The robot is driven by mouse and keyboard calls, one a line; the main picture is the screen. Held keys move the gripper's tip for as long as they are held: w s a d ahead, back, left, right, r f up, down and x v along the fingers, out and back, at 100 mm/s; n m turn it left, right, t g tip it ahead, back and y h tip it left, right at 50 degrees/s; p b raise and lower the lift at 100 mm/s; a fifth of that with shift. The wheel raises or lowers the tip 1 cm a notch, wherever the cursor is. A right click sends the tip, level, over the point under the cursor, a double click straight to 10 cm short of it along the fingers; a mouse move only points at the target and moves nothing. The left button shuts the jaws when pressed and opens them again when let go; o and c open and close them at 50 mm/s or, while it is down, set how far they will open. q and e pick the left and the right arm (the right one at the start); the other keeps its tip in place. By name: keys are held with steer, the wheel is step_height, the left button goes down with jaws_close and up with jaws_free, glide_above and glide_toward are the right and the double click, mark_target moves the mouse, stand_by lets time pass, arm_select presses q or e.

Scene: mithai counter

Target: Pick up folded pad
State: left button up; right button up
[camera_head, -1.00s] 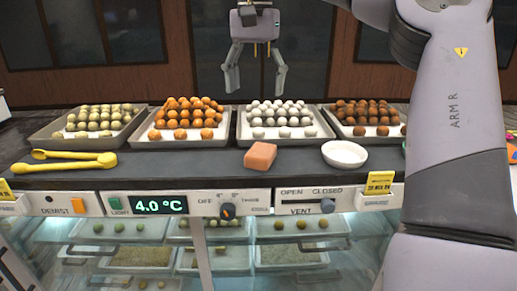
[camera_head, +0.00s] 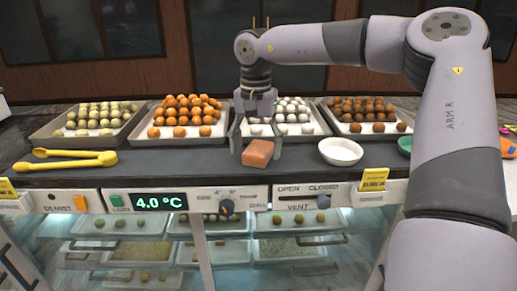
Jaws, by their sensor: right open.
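The folded pad (camera_head: 257,154) is a small pinkish-brown block lying on the dark counter top, in front of the tray of white sweets. My right gripper (camera_head: 256,145) points down over the pad. Its fingers are open and spread, one to the left and one to the right of the pad. I cannot tell whether they touch it. My left gripper is not in view.
Trays of green, orange, white (camera_head: 318,130) and brown sweets (camera_head: 367,131) stand behind. A white bowl (camera_head: 341,152) is right of the pad. Yellow tongs (camera_head: 70,160) lie at the left. A green bowl (camera_head: 404,146) is beside my arm.

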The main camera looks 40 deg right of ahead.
mark_target(256, 151)
steer(key=shift+f, duration=0.9)
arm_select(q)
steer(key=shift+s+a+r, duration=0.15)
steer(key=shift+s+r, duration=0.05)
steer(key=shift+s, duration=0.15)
arm_select(e)
steer(key=shift+c, duration=0.3)
